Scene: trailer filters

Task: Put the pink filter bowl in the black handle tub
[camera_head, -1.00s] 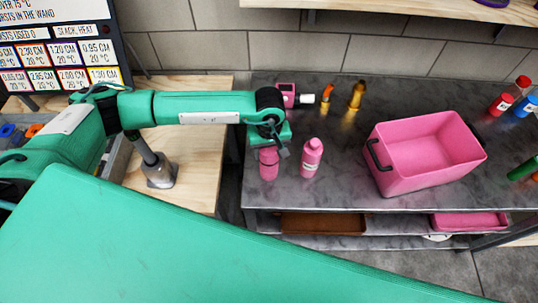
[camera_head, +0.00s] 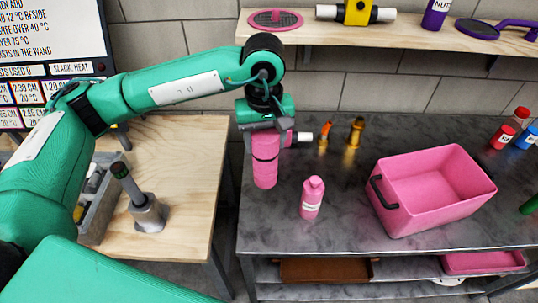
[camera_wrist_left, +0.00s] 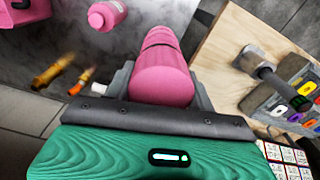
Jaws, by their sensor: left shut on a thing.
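The pink filter bowl (camera_head: 265,170) is a pink cylinder with a dark band round it. My left gripper (camera_head: 266,133) is shut on its upper part and holds it upright at the left end of the grey counter. In the left wrist view the bowl (camera_wrist_left: 163,75) sits between the two fingers (camera_wrist_left: 162,85). The tub with the black handle (camera_head: 432,188) is a pink open box at the right of the counter, and its handle (camera_head: 383,191) faces left. The tub looks empty. My right gripper is not in view.
A pink labelled bottle (camera_head: 312,198) stands between the bowl and the tub. Behind are an orange fitting (camera_head: 325,138) and a brass fitting (camera_head: 355,134). Red bottles (camera_head: 510,128) stand at the far right. A shelf (camera_head: 415,42) runs above the counter.

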